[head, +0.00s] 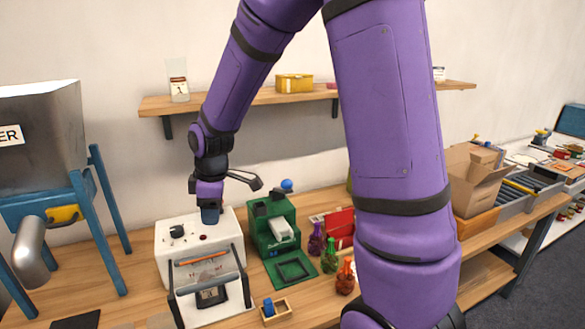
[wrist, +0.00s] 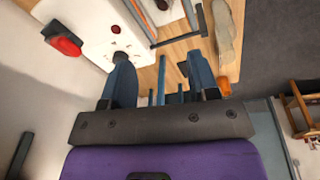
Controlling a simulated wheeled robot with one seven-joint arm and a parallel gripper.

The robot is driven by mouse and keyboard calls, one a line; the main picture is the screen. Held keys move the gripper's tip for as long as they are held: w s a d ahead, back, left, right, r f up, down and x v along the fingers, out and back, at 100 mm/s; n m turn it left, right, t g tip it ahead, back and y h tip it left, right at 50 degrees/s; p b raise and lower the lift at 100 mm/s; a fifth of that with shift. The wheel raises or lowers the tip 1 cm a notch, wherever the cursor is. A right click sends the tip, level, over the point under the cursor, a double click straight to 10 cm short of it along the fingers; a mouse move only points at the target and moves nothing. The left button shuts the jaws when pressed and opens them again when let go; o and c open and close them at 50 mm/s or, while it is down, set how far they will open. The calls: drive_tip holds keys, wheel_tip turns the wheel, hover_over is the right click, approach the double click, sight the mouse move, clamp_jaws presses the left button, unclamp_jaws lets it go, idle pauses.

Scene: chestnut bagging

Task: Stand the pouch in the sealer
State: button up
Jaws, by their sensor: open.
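The white sealer (head: 233,222) stands on the bench at the left, with an orange bar across its sloped front. What looks like a clear pouch (head: 206,272) with a dark label is at that front, below the bar; I cannot tell whether it stands free or is held. My gripper (head: 209,216) points down over the sealer's back top edge. In the wrist view my gripper (wrist: 158,60) has its two blue fingers apart and nothing between them. The sealer's white top (wrist: 88,22) with a red knob (wrist: 64,46) lies beside the left finger.
A green machine (head: 272,222) stands right of the sealer. Purple, green and red bottles (head: 330,258) stand farther right. A small wooden box (head: 283,312) with a blue item is in front. A steel hopper (head: 48,130) on blue legs is at the left. A shelf (head: 260,98) hangs behind.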

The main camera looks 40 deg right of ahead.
drive_tip(key=s+d+r+m+t, duration=0.1)
drive_tip(key=s+d+r+m, duration=0.1)
drive_tip(key=s+r+m, duration=0.3)
drive_tip(key=s+d+r+m+t, duration=0.2)
drive_tip(key=s+r+m, duration=0.4)
drive_tip(key=s+r, duration=0.7)
drive_tip(key=s, duration=0.7)
drive_tip(key=shift+r+t+h, duration=0.15)
drive_tip(key=shift+t+h, duration=0.15)
drive_tip(key=shift+h, duration=0.1)
